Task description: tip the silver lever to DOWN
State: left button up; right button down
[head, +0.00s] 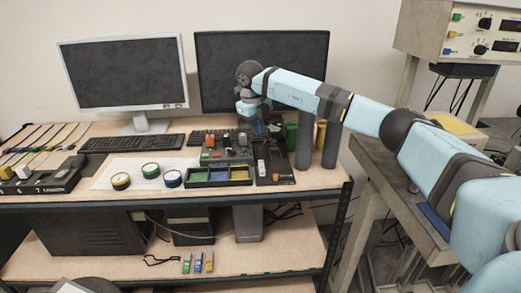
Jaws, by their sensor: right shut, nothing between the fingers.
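A dark lever frame (286,176) stands near the right end of the bench top. A small pale, silver-looking piece (261,167) stands on its front left part and looks like the lever; its exact tilt is too small to read. My right gripper (259,129) reaches in from the right and points down above the back of this frame. It is shut and empty, behind and above the pale piece and apart from it. Any labels on the frame are unreadable. My left gripper is not in view.
A second dark panel with red and green pieces (209,141) is just left. A tray of coloured compartments (218,183) lies in front. Dark grey cylinders (305,140) and a green container (291,135) stand close on the right. Two monitors (125,72) and keyboards (133,143) are behind.

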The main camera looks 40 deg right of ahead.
aim_at(262, 163)
jog(key=n+p, duration=0.1)
jog(key=n, duration=0.2)
jog(key=w+n+h, duration=0.1)
jog(key=n, duration=0.3)
jog(key=a+n+g+p, duration=0.1)
jog(key=n, duration=0.2)
jog(key=shift+w+r+n+h+p, duration=0.3)
jog(key=shift+r+n, duration=0.1)
jog(key=shift+f, duration=0.1)
jog(key=x, duration=0.4)
jog(key=p+x, duration=0.1)
jog(key=x, duration=0.7)
jog(key=shift+w+a+f, duration=0.1)
jog(key=shift+w+f, duration=0.15)
jog(key=shift+f, duration=0.05)
jog(key=shift+w+f, duration=0.1)
jog(key=shift+f, duration=0.5)
